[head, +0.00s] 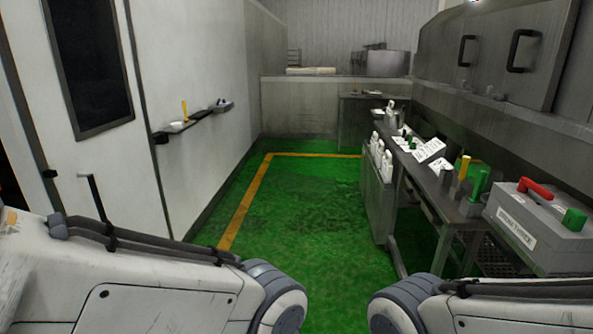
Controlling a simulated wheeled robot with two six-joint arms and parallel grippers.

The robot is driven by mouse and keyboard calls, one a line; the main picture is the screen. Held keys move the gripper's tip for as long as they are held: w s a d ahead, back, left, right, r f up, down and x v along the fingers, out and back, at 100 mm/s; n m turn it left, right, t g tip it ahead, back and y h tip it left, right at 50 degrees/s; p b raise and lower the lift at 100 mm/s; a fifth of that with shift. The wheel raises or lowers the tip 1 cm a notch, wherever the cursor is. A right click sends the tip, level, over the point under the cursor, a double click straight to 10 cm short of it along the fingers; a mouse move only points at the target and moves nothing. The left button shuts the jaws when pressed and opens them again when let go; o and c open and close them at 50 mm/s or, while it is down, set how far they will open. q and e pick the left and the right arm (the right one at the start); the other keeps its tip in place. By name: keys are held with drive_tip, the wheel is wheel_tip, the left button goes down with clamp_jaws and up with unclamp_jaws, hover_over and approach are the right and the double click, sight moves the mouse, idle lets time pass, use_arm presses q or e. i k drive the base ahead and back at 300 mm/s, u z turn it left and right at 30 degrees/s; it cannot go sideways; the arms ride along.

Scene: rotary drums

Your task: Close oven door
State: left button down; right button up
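A tall white door (110,155) with a dark window (88,55) stands at the left in the head view; it looks like the oven door. A black bar handle (95,197) sits low on its left side. A dark gap with a reddish tint shows at the far left picture edge. I cannot tell how far the door stands open. My left and right arms cross the bottom of the view, with the left arm in front of the door's lower part. Neither gripper is in view.
A green floor (300,215) with a yellow line (245,205) runs clear down the middle. A small shelf (195,122) juts from the left wall.

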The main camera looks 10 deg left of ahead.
sight(72, 88)
drive_tip(key=u, duration=0.15)
drive_tip(key=i, duration=1.9)
drive_tip(key=u, duration=0.7)
drive_tip(key=i, duration=2)
drive_tip(key=u, duration=0.35)
